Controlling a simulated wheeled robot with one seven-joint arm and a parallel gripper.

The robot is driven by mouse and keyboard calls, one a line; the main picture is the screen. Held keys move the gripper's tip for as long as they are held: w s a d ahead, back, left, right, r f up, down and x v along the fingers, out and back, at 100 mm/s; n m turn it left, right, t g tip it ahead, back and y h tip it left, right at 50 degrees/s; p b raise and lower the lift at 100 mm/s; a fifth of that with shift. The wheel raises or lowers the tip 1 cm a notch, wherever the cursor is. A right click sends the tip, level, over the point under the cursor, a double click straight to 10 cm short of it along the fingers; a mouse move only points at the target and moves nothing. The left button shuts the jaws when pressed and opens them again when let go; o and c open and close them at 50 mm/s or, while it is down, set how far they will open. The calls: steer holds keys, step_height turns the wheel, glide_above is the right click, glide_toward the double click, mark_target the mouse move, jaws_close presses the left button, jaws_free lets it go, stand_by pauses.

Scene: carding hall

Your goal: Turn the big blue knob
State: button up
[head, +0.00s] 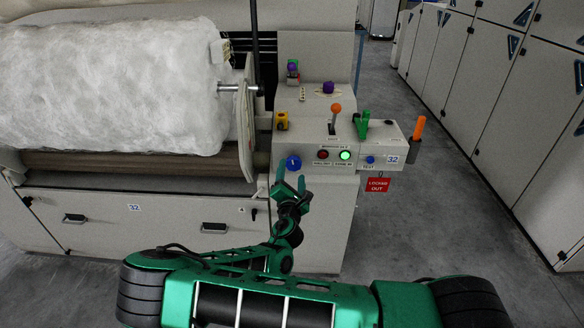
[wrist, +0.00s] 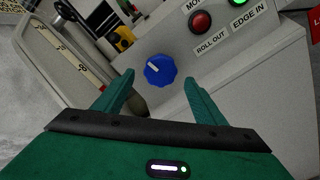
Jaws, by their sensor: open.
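The big blue knob (head: 293,163) sits on the front face of the machine's control box, at the left end of a row of buttons. In the wrist view the knob (wrist: 160,70) is round with a notched edge and a white pointer mark aimed to the upper left. My gripper (head: 291,180) is just below and in front of the knob in the head view. In the wrist view my gripper (wrist: 160,84) is open and empty, with the knob beyond and between its two green fingertips. I cannot tell the exact gap between fingertips and knob.
A red button (wrist: 201,22) and a lit green button (head: 345,155) lie right of the knob. A smaller blue knob (head: 370,160) and a red "locked out" tag (head: 377,185) are farther right. A yellow part (head: 282,121) stands above. A large white fibre roll (head: 110,85) fills the left.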

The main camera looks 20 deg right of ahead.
mark_target(293, 167)
steer(key=shift+x, duration=2.5)
steer(key=c, duration=1.1)
steer(key=shift+o, duration=0.3)
